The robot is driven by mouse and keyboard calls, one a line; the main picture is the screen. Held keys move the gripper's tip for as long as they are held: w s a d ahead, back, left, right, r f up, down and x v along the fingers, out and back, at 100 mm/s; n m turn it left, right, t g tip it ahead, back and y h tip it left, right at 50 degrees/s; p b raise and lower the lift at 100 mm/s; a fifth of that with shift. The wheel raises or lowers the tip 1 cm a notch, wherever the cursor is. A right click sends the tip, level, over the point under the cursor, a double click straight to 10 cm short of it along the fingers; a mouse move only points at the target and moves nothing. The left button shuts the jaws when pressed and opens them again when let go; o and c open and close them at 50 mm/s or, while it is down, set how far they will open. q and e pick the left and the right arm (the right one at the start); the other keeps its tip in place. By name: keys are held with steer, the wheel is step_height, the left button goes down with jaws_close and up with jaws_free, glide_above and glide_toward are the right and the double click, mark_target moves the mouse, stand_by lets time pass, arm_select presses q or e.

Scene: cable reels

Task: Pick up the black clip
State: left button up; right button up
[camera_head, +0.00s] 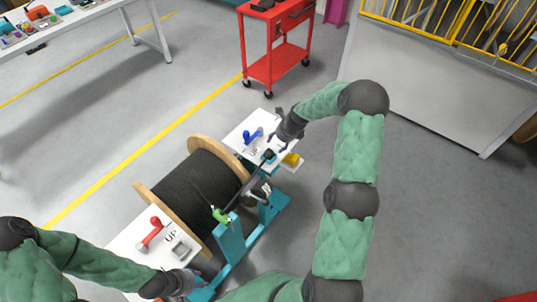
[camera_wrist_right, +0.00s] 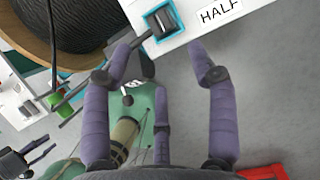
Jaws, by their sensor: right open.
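The black clip (camera_wrist_right: 161,21) sits in a teal-edged square on a white board, beside a label reading HALF, in the right wrist view. In the head view a small dark piece on the right-hand board looks like the same clip (camera_head: 268,155). My right gripper (camera_wrist_right: 160,52) is open and empty. Its purple fingers point toward the board edge, with the clip just beyond and between the fingertips, apart from them. In the head view my right gripper (camera_head: 277,139) hangs over that board. My left gripper (camera_head: 186,283) is low by the left-hand board; its fingers are unclear.
A large cable reel (camera_head: 193,187) stands on a teal frame (camera_head: 230,243) between the boards. A blue handle (camera_head: 251,136) and a yellow piece (camera_head: 291,159) are near the clip. A red handle (camera_head: 152,232) is on the left board. A red cart (camera_head: 274,58) stands behind.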

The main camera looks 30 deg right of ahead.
steer(key=b, duration=0.2)
glide_above(269, 151)
steer(key=s+d, duration=0.1)
steer(key=s, duration=0.2)
step_height(269, 151, down, 5)
steer(key=b+x, duration=0.1)
steer(key=x, duration=0.1)
steer(key=b+x, duration=0.1)
steer(key=x, duration=0.1)
steer(key=shift+w+r, duration=0.15)
steer(key=shift+w, duration=0.2)
steer(key=shift+w+a+f, duration=0.15)
steer(key=shift+w+f, duration=0.15)
steer(key=shift+f, duration=0.3)
steer(key=shift+r, duration=0.1)
jaws_close()
